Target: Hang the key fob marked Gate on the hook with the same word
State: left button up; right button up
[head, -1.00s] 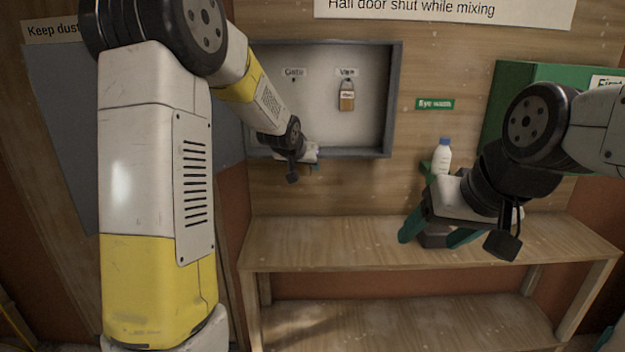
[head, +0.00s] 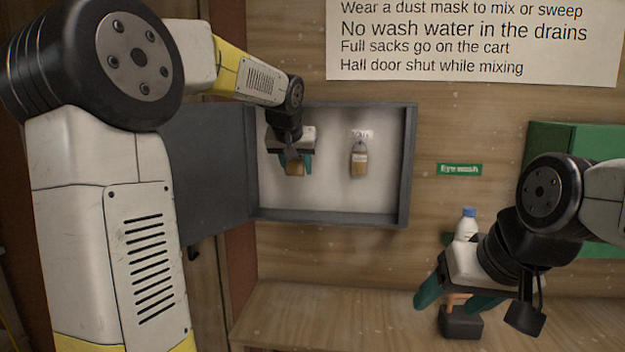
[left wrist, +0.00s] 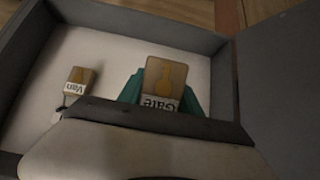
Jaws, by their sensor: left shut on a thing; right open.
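My left gripper (head: 294,163) is shut on the Gate key fob (head: 295,168), in front of the left half of the open wall cabinet (head: 410,165). In the left wrist view the wooden fob (left wrist: 166,76) shows between the teal fingers, with a key shape and the word Gate. The Gate hook and its label are hidden behind my gripper in the head view. The Van fob (head: 359,161) hangs under the Van label (head: 361,134), to the right; it also shows in the left wrist view (left wrist: 83,77). My right gripper (head: 458,298) is open over the bench.
The cabinet's grey door (head: 208,160) stands open to the left. A bottle (head: 467,226) and a dark block (head: 461,323) are near my right gripper. A green box (head: 585,140) is at the right. The bench (head: 320,310) is clear at its left.

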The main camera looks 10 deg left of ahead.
pick_arm(q)
jog(key=w+f, duration=0.1)
jog(key=w, duration=0.8)
jog(key=shift+f, duration=0.25)
dwell(0.6)
jog(key=shift+w, duration=0.1)
dwell(0.5)
jog(key=o, duration=1.5)
jog(key=shift+c, duration=0.2)
